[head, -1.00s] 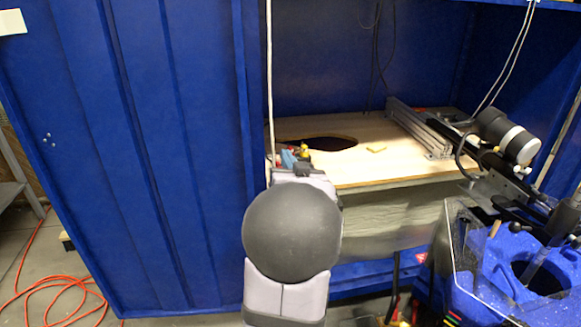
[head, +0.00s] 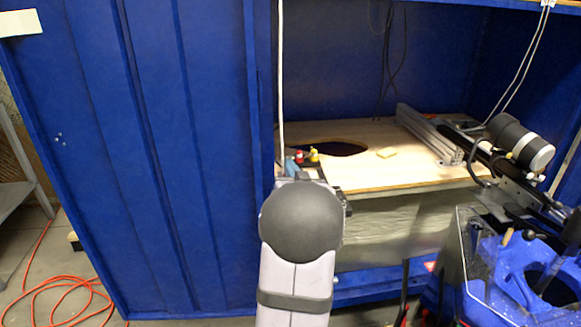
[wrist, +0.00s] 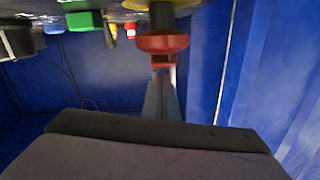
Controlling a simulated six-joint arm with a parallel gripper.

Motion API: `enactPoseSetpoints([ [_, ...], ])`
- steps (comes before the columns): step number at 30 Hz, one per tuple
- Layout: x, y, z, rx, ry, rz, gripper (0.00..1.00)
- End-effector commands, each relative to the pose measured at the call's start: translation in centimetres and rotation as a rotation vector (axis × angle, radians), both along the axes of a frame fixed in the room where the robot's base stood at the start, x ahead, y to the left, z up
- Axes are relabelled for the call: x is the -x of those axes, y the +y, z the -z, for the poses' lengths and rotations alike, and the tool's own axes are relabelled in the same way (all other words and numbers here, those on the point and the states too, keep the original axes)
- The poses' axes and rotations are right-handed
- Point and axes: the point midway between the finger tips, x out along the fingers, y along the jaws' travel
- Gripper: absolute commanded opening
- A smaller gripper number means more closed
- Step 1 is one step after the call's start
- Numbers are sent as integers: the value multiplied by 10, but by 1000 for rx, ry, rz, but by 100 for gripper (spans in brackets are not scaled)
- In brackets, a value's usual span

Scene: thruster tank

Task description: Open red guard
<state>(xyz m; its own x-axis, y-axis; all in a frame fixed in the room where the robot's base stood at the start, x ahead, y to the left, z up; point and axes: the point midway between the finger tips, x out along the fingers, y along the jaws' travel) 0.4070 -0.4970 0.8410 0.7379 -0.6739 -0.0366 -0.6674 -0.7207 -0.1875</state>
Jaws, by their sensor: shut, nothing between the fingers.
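The red part that looks like the guard (wrist: 162,42) is in the upper middle of the wrist view, around a dark stem; that view appears upside down. In the head view, a small red spot (head: 299,155) shows at the near left of the wooden top, just beyond my arm. My gripper (wrist: 162,78) is shut and empty. Its grey fingers point at the red part, with the tips close to or just overlapping its edge; I cannot tell whether they touch. My arm hides much of this spot in the head view.
Yellow (wrist: 84,20) and green (wrist: 75,3) parts sit left of the red one in the wrist view. A blue wall panel (head: 150,150) stands close on the left.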

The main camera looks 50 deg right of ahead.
Motion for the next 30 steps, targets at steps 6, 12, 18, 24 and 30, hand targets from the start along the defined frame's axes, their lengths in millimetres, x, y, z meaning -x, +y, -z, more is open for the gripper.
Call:
enactPoseSetpoints([
  [6, -3, -3, -6, -29, 28, -2, 0],
  [12, -8, -8, -8, -85, 84, -2, 0],
  [18, -13, -12, -7, -141, 139, -3, 0],
  [24, -17, -16, -6, -193, 192, -3, 0],
  [30, -20, -20, -4, -239, 238, -3, 0],
])
